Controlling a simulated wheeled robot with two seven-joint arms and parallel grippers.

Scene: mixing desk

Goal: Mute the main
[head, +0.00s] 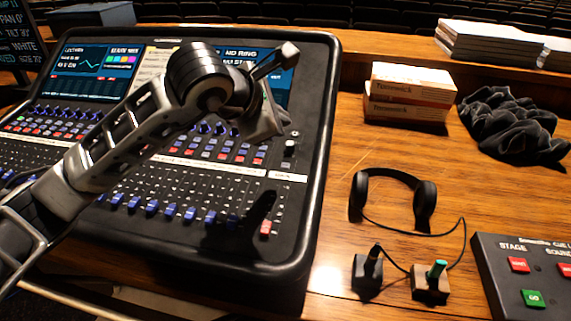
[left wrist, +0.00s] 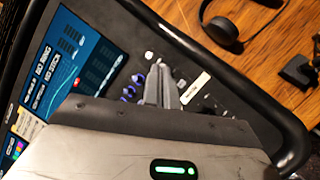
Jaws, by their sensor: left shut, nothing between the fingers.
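The mixing desk (head: 318,110) fills the left half of the head view. Its main strip is at the right edge, with a red fader cap (head: 265,228) low down and a pale label (head: 287,176) above it. A light-topped button (head: 290,145) sits above that label. My left gripper (head: 272,131) is over the upper right of the desk, pointing down, just left of this button. In the left wrist view its fingers (left wrist: 158,70) are together and empty, beside the pale label (left wrist: 195,88). Whether they touch the desk I cannot tell. My right gripper is not in view.
Black headphones (head: 424,203) lie right of the desk, near two small boxes with knobs (head: 367,272) (head: 430,282). A cue box (head: 490,265) is at the lower right. Cartons (head: 410,90), dark cloth (head: 510,125) and papers (head: 490,40) lie further back.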

